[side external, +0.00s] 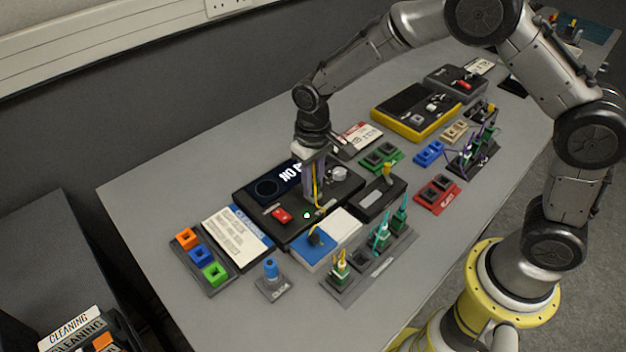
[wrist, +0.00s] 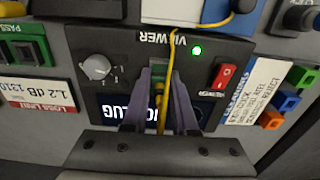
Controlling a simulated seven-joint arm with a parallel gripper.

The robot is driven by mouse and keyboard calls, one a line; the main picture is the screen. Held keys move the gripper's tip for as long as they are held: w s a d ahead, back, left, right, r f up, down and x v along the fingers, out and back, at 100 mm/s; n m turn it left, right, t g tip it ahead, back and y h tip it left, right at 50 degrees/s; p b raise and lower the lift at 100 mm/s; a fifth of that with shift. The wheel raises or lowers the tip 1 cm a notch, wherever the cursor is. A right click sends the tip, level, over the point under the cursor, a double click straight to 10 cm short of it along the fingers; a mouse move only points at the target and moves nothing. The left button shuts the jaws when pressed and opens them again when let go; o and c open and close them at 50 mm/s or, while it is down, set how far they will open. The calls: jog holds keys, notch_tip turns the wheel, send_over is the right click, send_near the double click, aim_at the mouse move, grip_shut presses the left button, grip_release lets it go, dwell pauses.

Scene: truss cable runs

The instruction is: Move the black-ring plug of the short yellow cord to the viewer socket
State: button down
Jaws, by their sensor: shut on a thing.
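My gripper (wrist: 160,122) is shut on a yellow plug (wrist: 159,90) of the yellow cord (wrist: 173,60), fingers pointing down. The side external view shows my gripper (side external: 315,192) over the black viewer box (side external: 262,212). In the wrist view the fingertips and plug are in front of the viewer's socket area, under the VIEWER label. I cannot tell whether the plug touches the socket. The plug's ring is hidden. The screen (side external: 282,180) reads partly NO PLUG, and a green light (wrist: 197,50) is lit.
A small black box (side external: 377,200) with a yellow plug is right of the viewer. Coloured sockets (side external: 200,258) sit at the left end. The table's far-left corner is bare.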

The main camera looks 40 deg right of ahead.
dwell(0.4)
jog(key=c, duration=0.6)
grip_release()
jog(key=shift+r, duration=2.5)
jog(key=shift+r, duration=2)
